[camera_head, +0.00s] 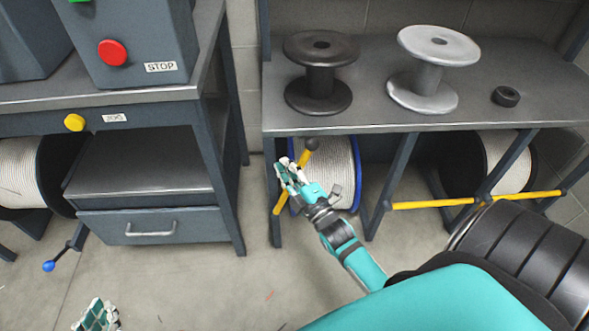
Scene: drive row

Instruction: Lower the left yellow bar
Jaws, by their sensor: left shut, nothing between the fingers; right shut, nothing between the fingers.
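The left yellow bar (282,203) is tilted steeply in front of the left reel under the right bench, with a dark knob (311,145) at its upper end. My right gripper (283,170) is shut and empty. It overlaps the middle of this bar in the picture; I cannot tell whether it touches it. My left gripper (98,316) is shut and empty at the bottom left edge, low over the floor and well away from the bar.
Another yellow bar (430,204) lies nearly level before the right reel (507,160). Dark bench legs (390,185) stand between the bays. A black spool (320,75) and a grey spool (428,75) stand on the bench. A drawer cabinet (150,226) is at left; the floor between is clear.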

